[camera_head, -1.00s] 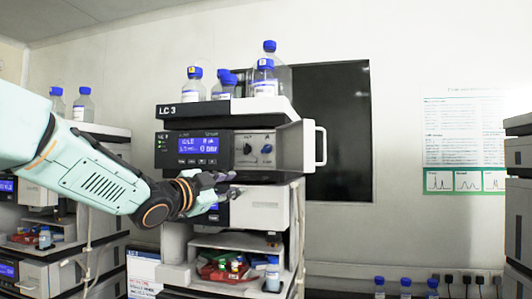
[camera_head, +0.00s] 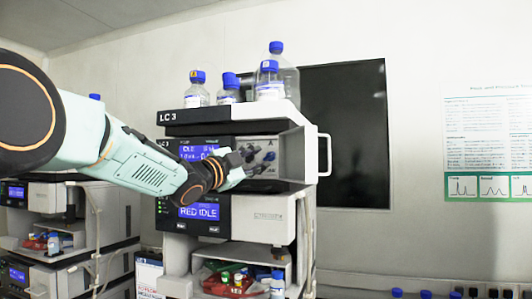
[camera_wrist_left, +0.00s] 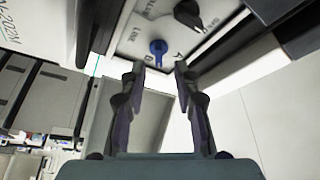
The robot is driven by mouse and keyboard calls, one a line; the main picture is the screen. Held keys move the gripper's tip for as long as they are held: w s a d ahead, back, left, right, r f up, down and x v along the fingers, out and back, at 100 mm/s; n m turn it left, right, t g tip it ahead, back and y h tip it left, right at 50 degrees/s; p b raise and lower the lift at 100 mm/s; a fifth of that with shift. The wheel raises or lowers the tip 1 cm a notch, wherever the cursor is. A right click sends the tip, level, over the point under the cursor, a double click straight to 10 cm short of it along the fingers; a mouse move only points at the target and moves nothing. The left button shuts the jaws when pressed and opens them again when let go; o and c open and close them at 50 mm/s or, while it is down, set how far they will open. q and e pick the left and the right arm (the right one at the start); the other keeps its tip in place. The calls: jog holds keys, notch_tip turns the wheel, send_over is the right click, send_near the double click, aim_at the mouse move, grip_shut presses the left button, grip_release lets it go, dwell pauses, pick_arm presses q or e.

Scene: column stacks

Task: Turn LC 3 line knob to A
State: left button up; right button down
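The LC 3 unit (camera_head: 295,150) stands in the middle of the head view, with a recessed knob panel right of its blue display. A blue knob (camera_wrist_left: 158,48) and a black knob (camera_wrist_left: 188,14) show on this panel in the left wrist view. The blue knob (camera_head: 270,156) is partly behind the fingers in the head view. My left gripper (camera_wrist_left: 160,68) is open and empty, its fingertips just short of the blue knob, one to each side. My right gripper is out of view.
Bottles with blue caps (camera_head: 269,82) stand on top of the unit. An open door with a white handle (camera_head: 325,155) bounds the panel on the right. A lower module (camera_head: 265,214) and a shelf with small bottles are below. More stacks stand at the left.

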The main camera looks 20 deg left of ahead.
aim_at(266, 159)
pick_arm(q)
jog(key=w, duration=0.2)
jog(key=w+p, duration=0.1)
jog(key=w, duration=0.1)
jog(key=shift+d, duration=0.3)
jog(key=shift+s+d+r, duration=0.3)
jog(key=shift+s+r, duration=0.2)
jog(key=shift+s, duration=0.3)
jog(key=shift+w+a+f, duration=0.1)
jog(key=shift+w+f, duration=0.35)
jog(key=shift+w, duration=0.35)
jog(key=c, duration=0.3)
jog(key=shift+s, duration=0.15)
jog(key=c, duration=0.3)
jog(key=shift+s+r, duration=0.2)
jog(key=shift+s, duration=0.05)
grip_shut()
